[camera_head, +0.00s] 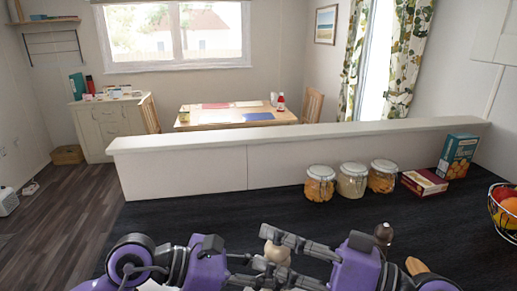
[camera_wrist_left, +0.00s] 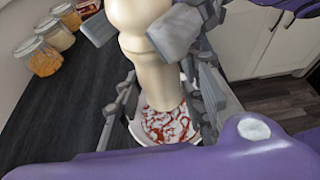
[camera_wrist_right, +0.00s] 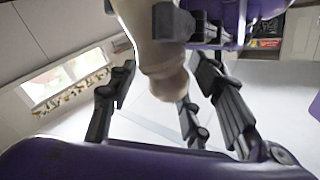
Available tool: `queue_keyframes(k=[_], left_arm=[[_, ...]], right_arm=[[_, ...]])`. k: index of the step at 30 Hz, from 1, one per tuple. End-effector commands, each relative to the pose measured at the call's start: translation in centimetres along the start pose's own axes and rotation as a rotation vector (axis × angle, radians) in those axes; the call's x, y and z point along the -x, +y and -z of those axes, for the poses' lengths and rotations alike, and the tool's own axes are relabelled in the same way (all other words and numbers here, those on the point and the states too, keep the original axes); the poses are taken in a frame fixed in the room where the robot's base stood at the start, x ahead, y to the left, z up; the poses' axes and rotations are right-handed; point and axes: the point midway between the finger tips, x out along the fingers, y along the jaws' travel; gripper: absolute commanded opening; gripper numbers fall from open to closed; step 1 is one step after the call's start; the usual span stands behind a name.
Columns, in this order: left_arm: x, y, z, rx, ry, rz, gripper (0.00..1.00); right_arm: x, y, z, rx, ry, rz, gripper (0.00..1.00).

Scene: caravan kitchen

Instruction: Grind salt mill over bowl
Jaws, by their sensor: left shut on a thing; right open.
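The cream salt mill (camera_wrist_left: 145,45) stands roughly upright in the left wrist view. My left gripper (camera_wrist_left: 160,85) is shut on its body. The bowl (camera_wrist_left: 138,134), white with a red pattern inside, lies below the mill. The bowl's outer side is mostly hidden by my left gripper. My right gripper (camera_wrist_right: 165,92) is open, with its fingers spread on either side of the mill's knobbed end (camera_wrist_right: 163,75) in the right wrist view. In the head view both grippers meet at the mill (camera_head: 277,252), which is partly hidden behind the right gripper's fingers.
Several glass jars stand along the counter's back ledge, one of them here (camera_head: 352,181). A red box (camera_head: 424,182), a blue carton (camera_head: 457,157) and a fruit basket (camera_head: 503,212) are at the right. A dark brown knob (camera_head: 383,232) shows just behind my right gripper. The dark counter (camera_head: 200,214) is clear at back left.

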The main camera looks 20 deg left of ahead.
Motion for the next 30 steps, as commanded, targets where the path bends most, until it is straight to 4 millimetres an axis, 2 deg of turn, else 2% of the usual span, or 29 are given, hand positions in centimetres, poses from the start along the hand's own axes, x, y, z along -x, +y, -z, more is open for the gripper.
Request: queue_keyframes(k=[15,30], left_arm=[[0.0,0.0,-0.1,-0.001,-0.001,0.0,0.03],[0.0,0.0,-0.1,-0.001,-0.001,0.0,0.03]], right_arm=[[-0.2,-0.2,0.3,0.02,-0.251,0.492,0.45],[8.8,4.5,2.6,0.016,-0.242,0.477,0.45]])
